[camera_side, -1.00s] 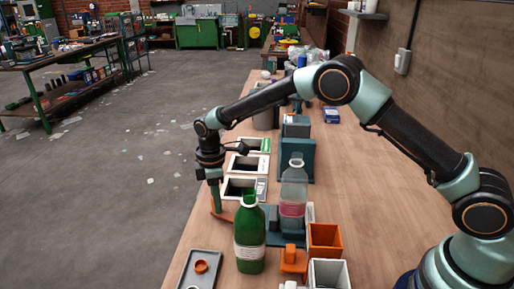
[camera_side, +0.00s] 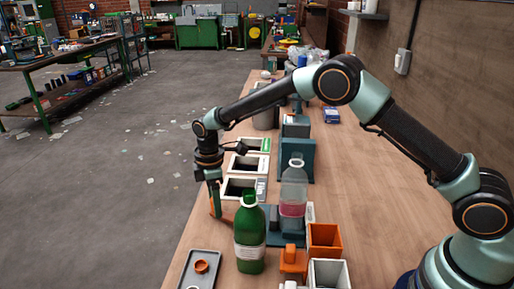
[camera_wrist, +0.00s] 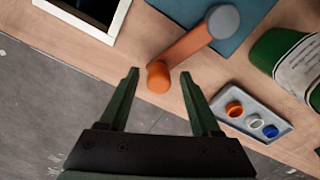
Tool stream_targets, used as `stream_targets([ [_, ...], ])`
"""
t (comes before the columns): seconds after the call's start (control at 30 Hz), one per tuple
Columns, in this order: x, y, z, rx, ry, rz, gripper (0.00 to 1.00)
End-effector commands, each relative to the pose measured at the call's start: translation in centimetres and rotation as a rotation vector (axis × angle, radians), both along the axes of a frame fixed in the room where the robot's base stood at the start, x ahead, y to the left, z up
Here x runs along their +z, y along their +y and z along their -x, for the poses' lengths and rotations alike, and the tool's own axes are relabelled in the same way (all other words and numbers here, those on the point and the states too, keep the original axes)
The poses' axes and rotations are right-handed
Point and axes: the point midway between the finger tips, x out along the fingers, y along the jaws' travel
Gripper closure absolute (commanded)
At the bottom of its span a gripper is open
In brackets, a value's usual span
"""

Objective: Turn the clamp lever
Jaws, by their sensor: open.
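The clamp lever is an orange arm (camera_wrist: 185,45) in the wrist view, with a grey round pivot at one end and an orange knob at the other. The pivot end lies over a teal plate (camera_wrist: 190,10). My gripper (camera_wrist: 160,75) is open, and the knob sits between and just beyond its fingertips. In the side view my gripper (camera_side: 215,200) is low at the table's left edge, beside the orange lever (camera_side: 228,214). The green bottle (camera_side: 250,235) hides part of the lever there.
A grey tray (camera_wrist: 268,139) holds orange, white and blue caps. A clear bottle (camera_side: 293,190) stands behind the green one. Orange (camera_side: 324,239) and white (camera_side: 329,272) bins stand at right. White-framed bins (camera_side: 243,187) line the table's left side. The floor lies beyond the edge.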

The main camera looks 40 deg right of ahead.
Motion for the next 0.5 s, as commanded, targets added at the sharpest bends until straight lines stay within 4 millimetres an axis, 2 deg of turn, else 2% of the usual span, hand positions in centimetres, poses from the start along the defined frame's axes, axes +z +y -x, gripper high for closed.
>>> stream_targets([
  [0.13,0.4,0.0,0.0,-0.001,-0.001,-0.001,0.35],
  [0.23,1.5,0.0,-0.1,-0.002,-0.001,-0.001,0.35],
  [0.5,7.0,0.0,-0.1,-0.001,-0.005,-0.002,0.35],
])
